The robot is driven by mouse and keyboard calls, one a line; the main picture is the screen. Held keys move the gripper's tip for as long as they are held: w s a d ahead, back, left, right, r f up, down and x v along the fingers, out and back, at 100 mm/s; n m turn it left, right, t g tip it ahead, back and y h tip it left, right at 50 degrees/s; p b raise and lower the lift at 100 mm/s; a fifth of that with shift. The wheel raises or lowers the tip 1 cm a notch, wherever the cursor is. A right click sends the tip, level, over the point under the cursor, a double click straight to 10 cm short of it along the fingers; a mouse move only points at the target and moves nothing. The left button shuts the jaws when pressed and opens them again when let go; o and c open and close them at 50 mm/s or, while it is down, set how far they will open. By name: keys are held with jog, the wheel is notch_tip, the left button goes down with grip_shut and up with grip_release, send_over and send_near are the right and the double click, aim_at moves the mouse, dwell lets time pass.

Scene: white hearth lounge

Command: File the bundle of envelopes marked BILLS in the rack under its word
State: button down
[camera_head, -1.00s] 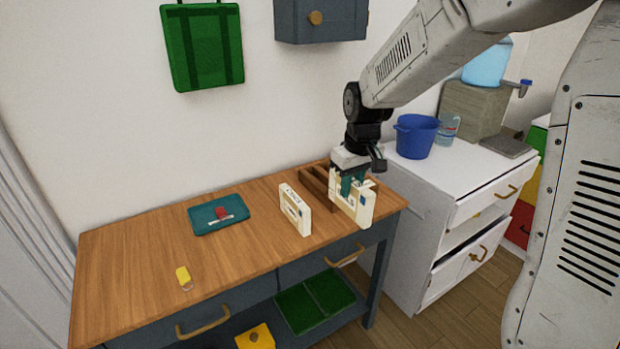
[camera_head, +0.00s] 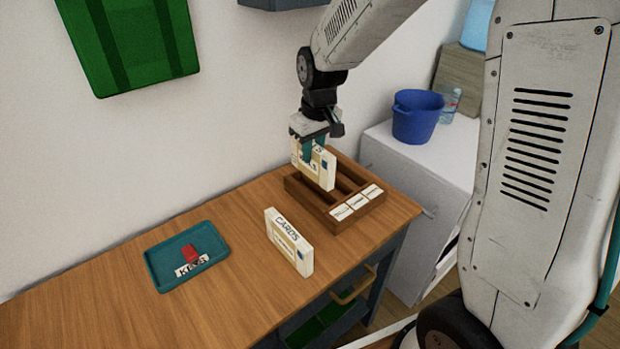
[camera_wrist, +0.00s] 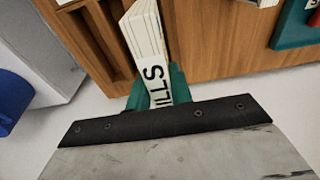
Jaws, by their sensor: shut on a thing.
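My gripper (camera_head: 318,146) is shut on a cream bundle of envelopes (camera_head: 323,171), held upright. The bundle is at the rack's left side in the head view. I cannot tell whether its lower edge is inside the left slot or above it. The rack (camera_wrist: 83,42) also shows beside the bundle in the wrist view.
A second bundle marked CARDS (camera_head: 289,242) stands on the wooden table (camera_head: 230,305), left of the rack. A teal tray (camera_head: 163,272) with a red item and a KEYS label lies further left. A white cabinet with a blue bucket (camera_head: 416,117) is at the right.

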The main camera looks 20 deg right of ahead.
aim_at(313, 174)
notch_tip(313, 174, down, 4)
jog(key=shift+d+r, duration=0.1)
jog(key=shift+r, duration=0.15)
notch_tip(313, 174, down, 3)
jog(key=shift+s+f, duration=0.3)
jog(key=shift+f, duration=0.15)
jog(key=c, duration=1.3)
grip_release()
jog(key=shift+w+f, duration=0.1)
jog(key=shift+f, duration=0.05)
jog(key=shift+o, duration=0.2)
jog(key=shift+w, duration=0.1)
